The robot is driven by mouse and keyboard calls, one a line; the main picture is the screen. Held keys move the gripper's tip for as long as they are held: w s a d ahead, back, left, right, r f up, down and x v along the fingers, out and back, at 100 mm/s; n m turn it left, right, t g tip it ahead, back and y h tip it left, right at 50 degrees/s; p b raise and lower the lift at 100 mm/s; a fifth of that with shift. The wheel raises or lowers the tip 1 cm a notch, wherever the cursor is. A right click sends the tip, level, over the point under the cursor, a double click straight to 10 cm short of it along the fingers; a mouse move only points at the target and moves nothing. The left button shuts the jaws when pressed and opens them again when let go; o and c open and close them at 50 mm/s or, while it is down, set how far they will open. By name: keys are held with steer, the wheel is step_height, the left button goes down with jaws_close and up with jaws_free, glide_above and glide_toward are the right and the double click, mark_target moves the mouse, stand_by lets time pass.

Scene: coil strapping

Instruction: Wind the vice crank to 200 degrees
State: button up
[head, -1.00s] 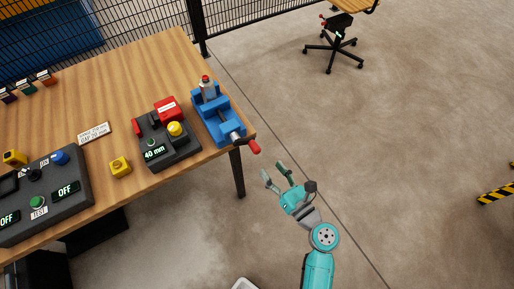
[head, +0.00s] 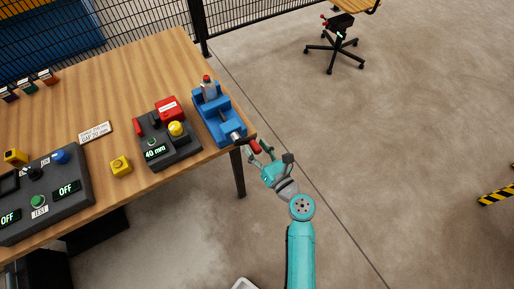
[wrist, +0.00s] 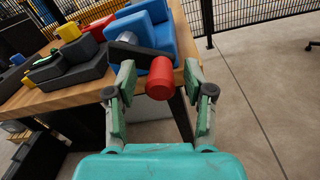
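The blue vice (head: 217,117) stands at the right corner of the wooden table, and also shows in the wrist view (wrist: 150,32). A bottle-like thing with a red top (head: 208,88) sits in its jaws. The crank's red handle (head: 256,146) sticks out past the table edge. In the wrist view the red handle (wrist: 160,78) lies between my two fingers. My gripper (head: 261,151) is open around the handle, with gaps at both sides. In the wrist view my gripper (wrist: 163,100) shows its fingers spread. No angle reading is visible.
A dark box reading 40 mm (head: 168,146) with red and yellow parts stands left of the vice. The table edge (head: 215,155) is close to my gripper.

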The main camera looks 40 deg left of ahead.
mark_target(257, 147)
jaws_close()
steer(key=shift+r+n, duration=0.1)
steer(key=shift+n, duration=0.2)
steer(key=r+n, duration=0.1)
steer(key=n, duration=0.3)
steer(key=shift+w+d+r, duration=0.1)
steer(key=shift+w+r, duration=0.1)
steer(key=shift+r, duration=0.2)
steer(key=n, duration=0.1)
steer(key=r+n, duration=0.1)
steer(key=n, duration=0.2)
steer(key=shift+s+r+n+h, duration=0.15)
steer(key=shift+r+n+h, duration=0.15)
steer(key=shift+r+n, duration=0.1)
steer(key=n, duration=0.2)
steer(key=r+n, duration=0.1)
steer(key=shift+s+a, duration=0.2)
steer(key=shift+s, duration=0.1)
steer(key=s+a+f+n, duration=0.1)
steer(key=s+n, duration=0.2)
steer(key=n, duration=1)
steer(key=s+a+f+n+t, duration=0.1)
steer(key=s+n, duration=0.3)
steer(key=n, duration=0.9)
steer(key=shift+s+a, duration=0.15)
steer(key=shift+a, duration=0.35)
